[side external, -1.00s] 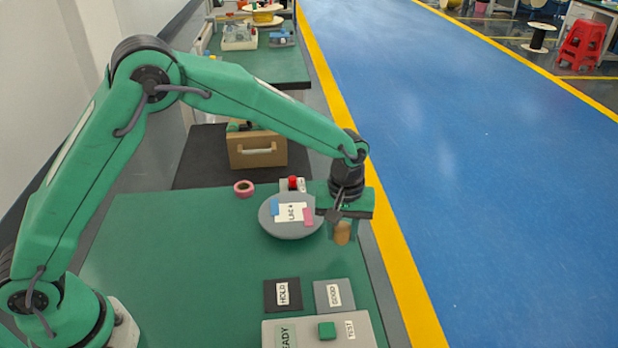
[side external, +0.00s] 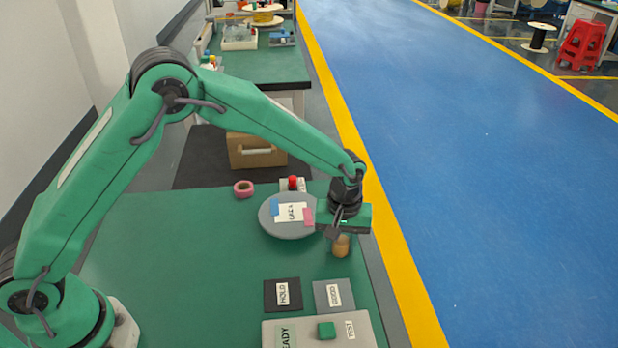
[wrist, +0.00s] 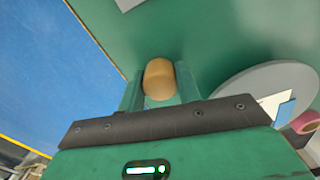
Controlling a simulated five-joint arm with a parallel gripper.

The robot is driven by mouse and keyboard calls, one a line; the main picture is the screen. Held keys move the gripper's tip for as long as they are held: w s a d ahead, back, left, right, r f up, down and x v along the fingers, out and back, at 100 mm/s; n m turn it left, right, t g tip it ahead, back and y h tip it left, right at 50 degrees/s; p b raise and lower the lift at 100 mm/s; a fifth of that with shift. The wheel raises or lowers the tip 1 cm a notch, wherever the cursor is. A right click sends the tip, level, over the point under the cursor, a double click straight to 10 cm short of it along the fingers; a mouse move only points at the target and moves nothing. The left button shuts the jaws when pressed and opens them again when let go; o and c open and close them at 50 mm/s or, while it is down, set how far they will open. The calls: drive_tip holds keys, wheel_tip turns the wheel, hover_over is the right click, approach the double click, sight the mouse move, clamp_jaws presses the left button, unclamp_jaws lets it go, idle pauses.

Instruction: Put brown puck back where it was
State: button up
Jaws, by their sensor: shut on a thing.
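The brown puck (side external: 341,246) is a small tan-brown cylinder at the right side of the green table, right of the round grey disc. My gripper (side external: 341,236) is shut on it from above; the wrist view shows the puck (wrist: 159,79) between the two green fingers. The puck is low over or on the table; I cannot tell whether it touches. A dark pad labelled HOLD (side external: 282,295) and a grey pad labelled GOOD (side external: 334,295) lie in front of it, both bare.
The round grey disc (side external: 284,231) with a paper label is just left of my gripper. A grey box (side external: 300,335) with a green button (side external: 326,330) stands at the front. A pink tape roll (side external: 243,188) and a red button (side external: 292,183) are behind. The left tabletop is clear.

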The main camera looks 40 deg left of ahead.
sight(341, 239)
drive_tip(key=o, duration=0.9)
drive_tip(key=shift+r, duration=0.1)
wheel_tip(341, 239, up, 12)
idle(0.7)
